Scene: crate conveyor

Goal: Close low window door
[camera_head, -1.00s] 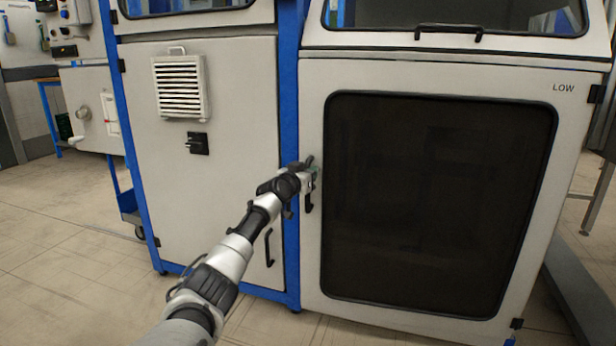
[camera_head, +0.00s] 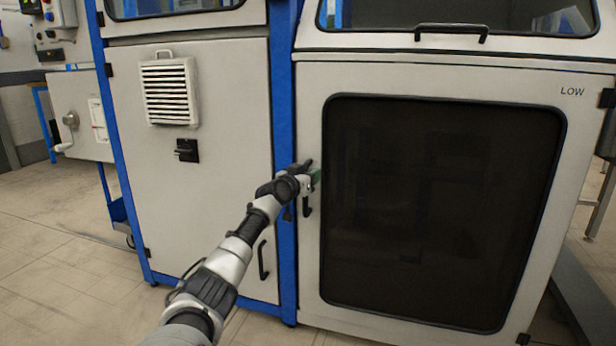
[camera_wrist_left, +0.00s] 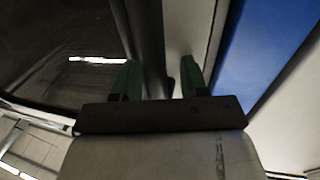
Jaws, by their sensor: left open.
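The LOW door (camera_head: 450,80) is a light grey panel with a large dark window (camera_head: 440,210), on the right half of the head view. It looks flush or nearly flush with its frame; a small gap cannot be ruled out. Its black handle (camera_head: 307,206) is at the door's left edge, partly hidden by my left gripper (camera_head: 314,179). In the left wrist view my left gripper (camera_wrist_left: 160,66) has its two green fingers apart, with a dark upright bar (camera_wrist_left: 150,45), seemingly the handle, between them. My right gripper is in neither view.
A blue post (camera_head: 284,100) stands directly left of the door. Beyond it is a grey cabinet door (camera_head: 215,200) with a vent and a black handle. An upper window with a handle (camera_head: 450,30) is above. Open tiled floor (camera_head: 70,260) lies at the left.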

